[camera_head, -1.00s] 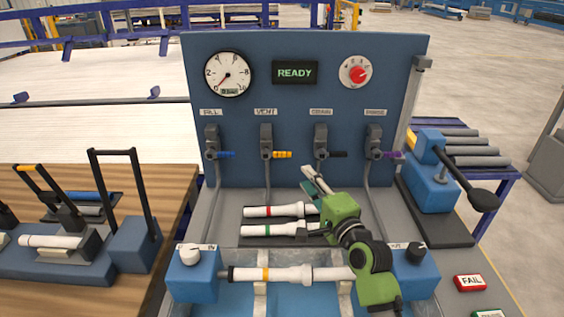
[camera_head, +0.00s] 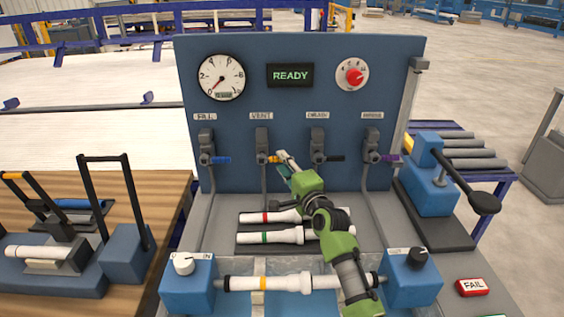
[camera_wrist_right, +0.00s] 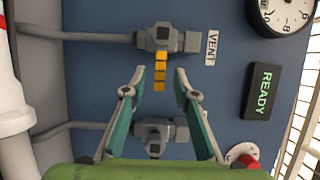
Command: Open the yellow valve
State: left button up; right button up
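The yellow valve is under the VENT label in the head view; its yellow handle (camera_head: 272,160) points right, level, from a grey body (camera_head: 261,140). My right gripper (camera_head: 284,162) is at the handle's right end in the head view. In the right wrist view its two fingers (camera_wrist_right: 158,76) are open, one on each side of the handle's tip, with gaps; contact does not show. My left gripper is not in view.
Other valves have blue (camera_head: 220,160), black (camera_head: 334,158) and purple (camera_head: 388,158) handles. The black one is close to the right of my gripper. A READY display (camera_head: 290,75) and gauge (camera_head: 221,77) are above. White pipes (camera_head: 270,237) lie below my arm.

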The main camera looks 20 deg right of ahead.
jog(key=shift+w, duration=0.75)
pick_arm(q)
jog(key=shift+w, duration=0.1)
pick_arm(e)
jog(key=shift+c, duration=0.4)
grip_shut()
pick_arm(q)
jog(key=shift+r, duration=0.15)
